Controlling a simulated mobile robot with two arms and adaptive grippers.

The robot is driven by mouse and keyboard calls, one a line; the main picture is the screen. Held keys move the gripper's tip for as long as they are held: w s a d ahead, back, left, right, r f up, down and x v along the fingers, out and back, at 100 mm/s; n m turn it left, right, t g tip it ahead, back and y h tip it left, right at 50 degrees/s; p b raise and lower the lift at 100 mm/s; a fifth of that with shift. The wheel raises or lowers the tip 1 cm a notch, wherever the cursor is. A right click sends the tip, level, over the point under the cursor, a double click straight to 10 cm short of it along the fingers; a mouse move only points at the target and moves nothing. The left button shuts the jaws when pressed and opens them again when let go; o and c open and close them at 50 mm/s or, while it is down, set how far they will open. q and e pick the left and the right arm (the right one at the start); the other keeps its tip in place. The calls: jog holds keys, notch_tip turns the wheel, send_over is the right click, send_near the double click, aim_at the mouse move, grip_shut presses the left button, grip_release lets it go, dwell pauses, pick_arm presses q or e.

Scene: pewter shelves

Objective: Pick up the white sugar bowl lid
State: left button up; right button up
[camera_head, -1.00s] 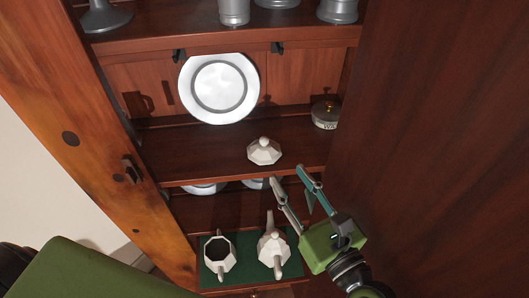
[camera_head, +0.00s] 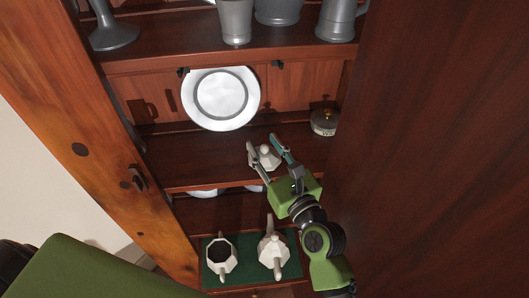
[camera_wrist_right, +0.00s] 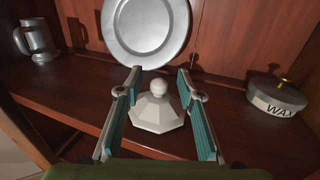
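The white sugar bowl lid (camera_head: 265,158) is faceted with a round knob and sits on the middle shelf. In the right wrist view the lid (camera_wrist_right: 157,112) stands upright between the two fingers. My right gripper (camera_head: 264,144) is open, with one finger on each side of the lid; the right wrist view also shows the open gripper (camera_wrist_right: 160,85). I cannot tell whether a finger touches the lid. The open white sugar bowl (camera_head: 221,257) stands on the green mat below. My left gripper is not in view.
A pewter plate (camera_head: 221,97) leans at the back of the shelf. A wax tin (camera_head: 324,122) sits at right. A white teapot (camera_head: 273,251) stands on the green mat (camera_head: 247,244) below. Pewter vessels (camera_head: 236,21) line the upper shelf. A wooden panel (camera_head: 440,150) closes the right side.

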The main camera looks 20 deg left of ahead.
grip_shut()
jog(key=shift+r, duration=0.15)
